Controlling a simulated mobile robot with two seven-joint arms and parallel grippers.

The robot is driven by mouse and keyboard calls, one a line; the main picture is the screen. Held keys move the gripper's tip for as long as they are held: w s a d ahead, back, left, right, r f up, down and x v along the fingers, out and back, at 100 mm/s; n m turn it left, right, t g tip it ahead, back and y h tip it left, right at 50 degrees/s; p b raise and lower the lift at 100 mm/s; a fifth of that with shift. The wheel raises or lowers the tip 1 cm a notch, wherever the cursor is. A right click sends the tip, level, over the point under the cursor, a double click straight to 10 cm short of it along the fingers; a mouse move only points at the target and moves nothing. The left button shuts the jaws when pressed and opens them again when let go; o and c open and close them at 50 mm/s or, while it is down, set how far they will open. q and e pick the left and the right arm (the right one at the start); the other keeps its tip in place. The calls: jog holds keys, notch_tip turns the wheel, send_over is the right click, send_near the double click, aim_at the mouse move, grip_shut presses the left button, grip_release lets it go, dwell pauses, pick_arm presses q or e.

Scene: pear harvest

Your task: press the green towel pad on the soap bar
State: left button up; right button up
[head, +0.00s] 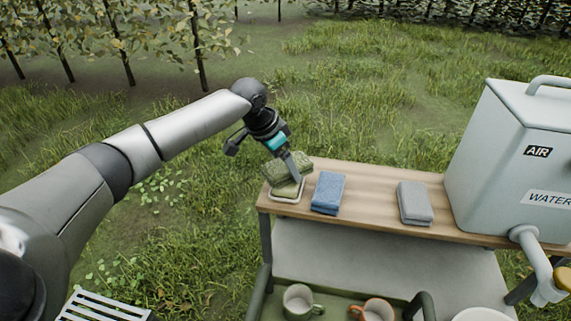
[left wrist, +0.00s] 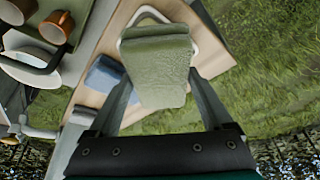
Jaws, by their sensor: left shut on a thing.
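The green towel pad (head: 279,172) is at the left end of the wooden shelf, between the fingers of my left gripper (head: 290,172). The left wrist view shows the pad (left wrist: 158,82) with my left gripper's fingers (left wrist: 160,90) shut on its two sides. A pale-rimmed dish (head: 289,200) sits right below it on the shelf; its rim also shows in the left wrist view (left wrist: 147,12). A greenish surface shows inside the rim under the pad, but I cannot tell whether it is the soap bar. The pad hides most of the dish. My right gripper is not in view.
A blue folded towel (head: 328,192) lies just right of the dish, and a grey one (head: 415,202) further right. A large grey water container (head: 510,150) stands at the right end. Mugs (head: 298,300) stand on a lower level. Bare wood lies between the towels.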

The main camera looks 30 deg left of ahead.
pick_arm(q)
jog(key=shift+f, duration=0.5)
dwell(1.4)
notch_tip(320, 180, up, 5)
jog(key=p, duration=0.5)
jog(key=shift+p, duration=0.35)
jog(key=shift+r, duration=1.05)
